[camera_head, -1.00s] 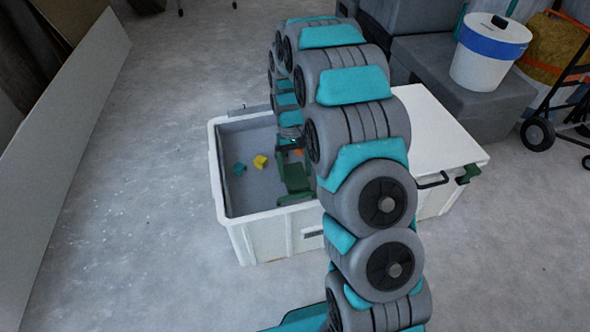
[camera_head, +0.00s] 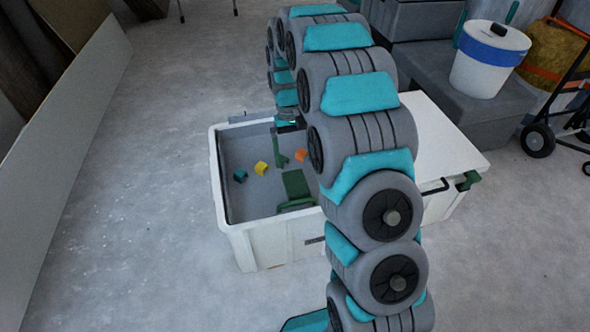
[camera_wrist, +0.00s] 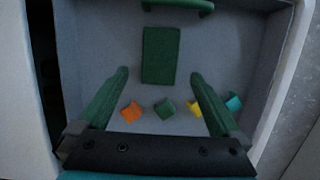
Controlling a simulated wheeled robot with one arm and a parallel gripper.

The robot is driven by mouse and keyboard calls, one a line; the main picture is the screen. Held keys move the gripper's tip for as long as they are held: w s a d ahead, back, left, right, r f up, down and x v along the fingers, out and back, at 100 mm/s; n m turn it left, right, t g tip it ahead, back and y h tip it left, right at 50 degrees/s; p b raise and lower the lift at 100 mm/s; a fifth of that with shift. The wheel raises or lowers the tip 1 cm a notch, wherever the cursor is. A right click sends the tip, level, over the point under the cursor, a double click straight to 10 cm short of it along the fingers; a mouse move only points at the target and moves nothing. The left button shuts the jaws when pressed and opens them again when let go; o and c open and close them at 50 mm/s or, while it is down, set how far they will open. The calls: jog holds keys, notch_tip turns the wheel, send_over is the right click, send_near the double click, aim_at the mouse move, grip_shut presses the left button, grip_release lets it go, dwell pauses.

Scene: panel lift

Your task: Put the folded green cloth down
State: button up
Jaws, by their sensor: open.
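The folded green cloth (camera_wrist: 161,54) lies flat on the grey floor of the white box, a dark green rectangle in the wrist view. In the head view the cloth (camera_head: 294,184) shows near the box's front wall. My gripper (camera_wrist: 158,75) is open, its two green fingers spread wide and apart from the cloth. In the head view my gripper (camera_head: 281,160) hangs over the open part of the box, above the cloth, partly hidden by my arm.
The white box (camera_head: 262,238) has a white lid (camera_head: 440,140) over its right part. Inside lie an orange block (camera_wrist: 131,112), a green block (camera_wrist: 165,108), a yellow block (camera_wrist: 193,109) and a teal block (camera_wrist: 234,102). A green bar (camera_wrist: 178,6) is at one wall. Floor at left is clear.

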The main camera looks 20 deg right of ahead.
jog(key=v, duration=0.5)
jog(key=s+r, duration=0.5)
jog(key=s, duration=0.4)
jog(key=s+r, duration=0.4)
jog(key=s, duration=0.5)
jog(key=s+a+f+t, duration=0.1)
jog(key=s, duration=1.9)
jog(key=shift+s, duration=0.2)
jog(key=shift+a, duration=0.1)
notch_tip(320, 180, up, 3)
jog(key=p, duration=0.3)
jog(key=shift+r, duration=0.15)
